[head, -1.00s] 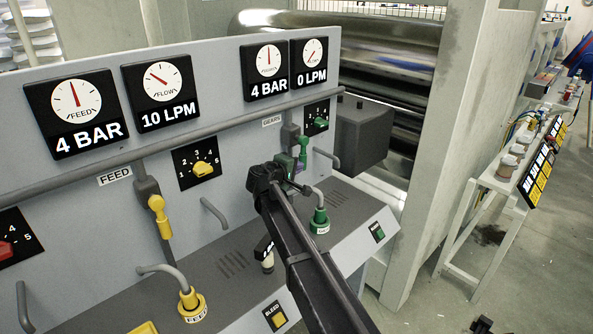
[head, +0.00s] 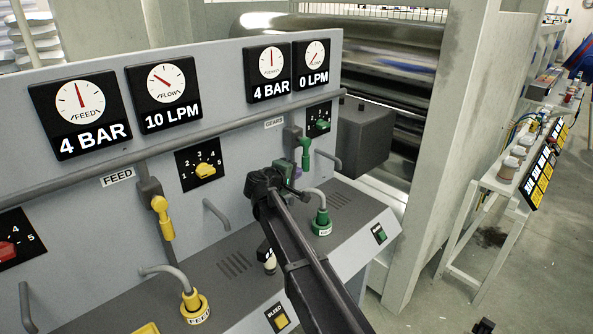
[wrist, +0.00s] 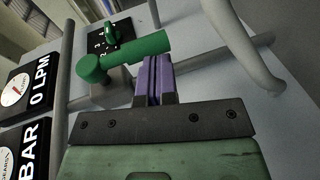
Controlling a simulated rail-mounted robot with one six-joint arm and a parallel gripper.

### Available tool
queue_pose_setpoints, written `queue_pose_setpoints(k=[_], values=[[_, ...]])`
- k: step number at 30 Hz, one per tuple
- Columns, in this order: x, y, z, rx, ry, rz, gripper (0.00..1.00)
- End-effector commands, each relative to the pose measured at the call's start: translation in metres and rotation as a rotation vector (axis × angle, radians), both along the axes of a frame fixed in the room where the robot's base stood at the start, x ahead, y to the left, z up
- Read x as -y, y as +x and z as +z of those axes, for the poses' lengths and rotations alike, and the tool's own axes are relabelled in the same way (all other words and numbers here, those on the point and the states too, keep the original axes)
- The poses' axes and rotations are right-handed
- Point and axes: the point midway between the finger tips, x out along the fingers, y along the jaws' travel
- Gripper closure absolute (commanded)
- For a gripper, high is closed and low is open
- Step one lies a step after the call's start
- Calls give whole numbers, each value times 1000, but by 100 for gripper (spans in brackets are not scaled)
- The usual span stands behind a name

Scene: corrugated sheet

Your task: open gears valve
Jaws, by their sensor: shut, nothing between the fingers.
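The gears valve is a green lever (head: 305,152) on the grey panel, under the GEARS label (head: 273,122). Its handle points down from the pivot in the head view. In the wrist view the green handle (wrist: 140,50) reaches right from its round pivot. My gripper (head: 298,172) is at the lower end of the lever in the head view, partly hidden by my arm. In the wrist view its purple fingers (wrist: 153,76) are shut together and empty, with tips at the handle's near edge. I cannot tell whether they touch it.
The gears flow gauge (head: 312,65) reads 0 LPM. A green selector dial (head: 321,126) is right of the lever. A grey pipe and a green-based hose (head: 321,222) are close by. The yellow feed valve (head: 162,215) is at the left.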

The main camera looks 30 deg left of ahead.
Motion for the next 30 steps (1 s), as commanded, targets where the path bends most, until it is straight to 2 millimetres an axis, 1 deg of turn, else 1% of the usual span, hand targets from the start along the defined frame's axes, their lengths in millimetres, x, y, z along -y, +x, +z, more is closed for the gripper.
queue_pose_setpoints(k=[2, 3, 6, 9, 12, 16, 27, 29, 30], values=[[2, -19, 1, 1, 1, -1, 100], [-1, -31, 1, 1, 0, 1, 100], [-6, -61, 1, 0, 0, 1, 100], [-10, -84, 1, 0, 0, 0, 100], [-13, -100, 1, 0, 0, -2, 100], [-15, -108, 1, 1, 0, -2, 100], [-15, -107, 1, 0, 0, -3, 100], [-8, -105, -1, -7, 4, -13, 100], [3, -101, -2, -18, 11, -30, 100]])
